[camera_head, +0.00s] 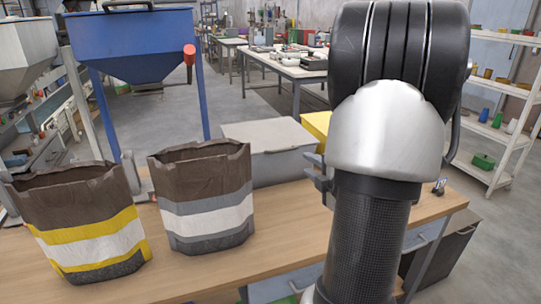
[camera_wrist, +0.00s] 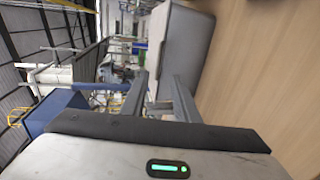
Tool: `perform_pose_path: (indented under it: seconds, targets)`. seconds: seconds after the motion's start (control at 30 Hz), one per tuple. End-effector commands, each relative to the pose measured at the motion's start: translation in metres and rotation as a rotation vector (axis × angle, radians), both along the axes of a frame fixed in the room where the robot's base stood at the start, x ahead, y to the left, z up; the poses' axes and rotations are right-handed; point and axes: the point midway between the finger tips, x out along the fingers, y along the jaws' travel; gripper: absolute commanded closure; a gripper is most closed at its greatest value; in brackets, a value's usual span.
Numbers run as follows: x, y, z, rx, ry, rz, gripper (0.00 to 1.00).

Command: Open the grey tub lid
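In the wrist view, which is turned sideways, the grey tub (camera_wrist: 188,45) appears at upper centre, beyond the fingers. My gripper (camera_wrist: 160,76) is open, with its two fingers apart and nothing visible between them. In the head view my gripper (camera_head: 315,172) shows partly at the tub's right front side, mostly hidden by my arm. Whether it touches the tub cannot be told.
Two open paper bags stand on the wooden table (camera_head: 285,225): a yellow-striped one (camera_head: 92,240) and a grey-striped one (camera_head: 213,207). A yellow tub (camera_head: 318,124) is right of the grey one. A blue hopper (camera_head: 130,45) stands at back left, white shelves (camera_head: 500,140) at right.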

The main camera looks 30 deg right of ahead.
Motion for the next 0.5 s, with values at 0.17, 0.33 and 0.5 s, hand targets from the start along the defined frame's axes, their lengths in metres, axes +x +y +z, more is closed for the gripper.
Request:
perform_pose_path:
  seconds: [0.17,0.33,0.5]
  targets:
    - [0.016,-0.003,-0.004,-0.002,-0.006,0.009,0.72]
    - [0.049,-0.010,-0.011,-0.001,-0.006,0.009,0.72]
    - [0.085,-0.019,-0.019,-0.001,-0.006,0.007,0.72]
